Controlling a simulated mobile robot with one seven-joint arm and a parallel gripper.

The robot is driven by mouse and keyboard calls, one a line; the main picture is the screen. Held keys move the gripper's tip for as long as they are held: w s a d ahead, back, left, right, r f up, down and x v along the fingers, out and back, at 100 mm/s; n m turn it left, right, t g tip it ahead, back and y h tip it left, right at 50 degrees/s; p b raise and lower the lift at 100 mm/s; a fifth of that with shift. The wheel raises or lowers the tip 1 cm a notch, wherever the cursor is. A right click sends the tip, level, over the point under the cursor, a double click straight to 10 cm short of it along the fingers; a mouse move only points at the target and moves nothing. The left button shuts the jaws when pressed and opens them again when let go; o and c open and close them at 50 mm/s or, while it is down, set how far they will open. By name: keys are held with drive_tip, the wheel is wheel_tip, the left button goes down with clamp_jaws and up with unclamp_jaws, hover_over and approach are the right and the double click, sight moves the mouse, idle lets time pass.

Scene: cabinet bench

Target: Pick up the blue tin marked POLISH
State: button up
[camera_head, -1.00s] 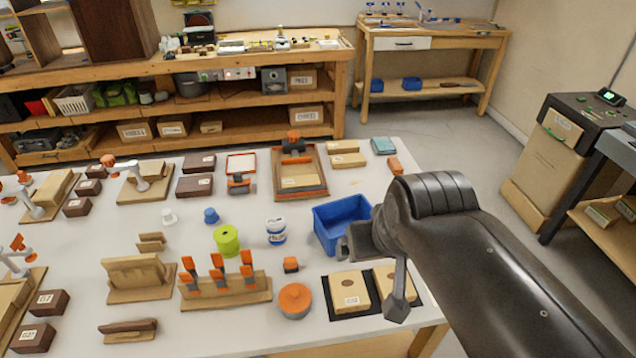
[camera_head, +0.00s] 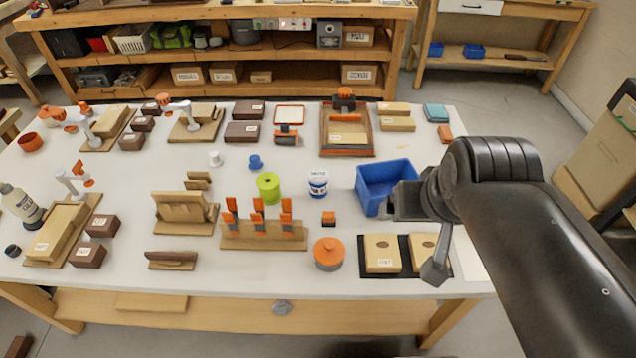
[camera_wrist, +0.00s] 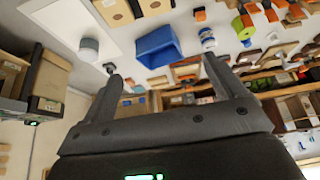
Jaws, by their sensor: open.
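A small white and blue tin (camera_head: 318,184) stands upright on the white table, left of the blue bin; its label is too small to read for certain. In the wrist view the tin (camera_wrist: 207,38) shows near the top, beyond the right finger. My gripper (camera_wrist: 160,72) is open and empty, with its two fingers apart. In the head view my gripper (camera_head: 388,207) is in front of the blue bin's right side, right of the tin and apart from it.
The blue bin (camera_head: 372,192) stands between my gripper and the tin. A lime spool (camera_head: 269,188) is left of the tin, with an orange-tooled rack (camera_head: 262,235) nearer the front.

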drive_tip(key=shift+c, duration=0.5)
drive_tip(key=shift+c, duration=0.6)
